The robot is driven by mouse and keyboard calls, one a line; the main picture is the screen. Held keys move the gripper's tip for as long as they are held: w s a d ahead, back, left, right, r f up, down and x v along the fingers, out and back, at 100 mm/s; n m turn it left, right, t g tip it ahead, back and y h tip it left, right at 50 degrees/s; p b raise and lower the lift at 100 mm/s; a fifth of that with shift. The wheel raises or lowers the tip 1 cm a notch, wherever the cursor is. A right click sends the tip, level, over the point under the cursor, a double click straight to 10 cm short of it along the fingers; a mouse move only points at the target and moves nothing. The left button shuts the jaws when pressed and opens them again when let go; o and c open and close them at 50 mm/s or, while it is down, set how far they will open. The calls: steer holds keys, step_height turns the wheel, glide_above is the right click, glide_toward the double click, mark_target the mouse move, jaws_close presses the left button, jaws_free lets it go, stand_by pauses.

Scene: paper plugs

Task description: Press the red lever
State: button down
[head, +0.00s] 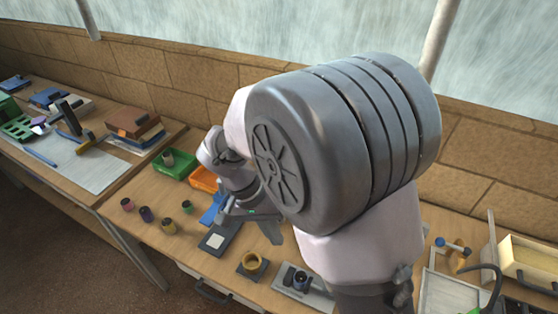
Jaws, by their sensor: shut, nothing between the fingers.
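I cannot make out a red lever in the head view; my own arm covers much of the middle of the bench. My gripper (274,238) is partly visible below the arm, pointing down over the bench. It is shut, with nothing seen held in it. A dark block with a yellow ring (253,262) is in front of the gripper.
Small plugs (146,214) stand at the left of the bench. A green tray (174,165) and an orange tray (204,179) are behind them. A grey fixture with a dark cylinder (300,279) is at front. A wooden box (530,262) is at right.

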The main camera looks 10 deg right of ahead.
steer(key=shift+w+a+f+h, duration=0.1)
steer(key=shift+w+f+h, duration=0.1)
steer(key=shift+f, duration=0.2)
steer(key=shift+w+a+f+h, duration=0.1)
steer(key=shift+w+f+h, duration=0.1)
steer(key=shift+f, duration=0.2)
steer(key=shift+f, duration=0.1)
steer(key=s+d+f+b, duration=0.3)
steer(key=d+f+b, duration=0.1)
steer(key=d+f, duration=0.3)
steer(key=shift+s+d+f, duration=0.25)
steer(key=shift+s+f, duration=0.1)
steer(key=shift+f, duration=0.2)
steer(key=shift+w, duration=0.1)
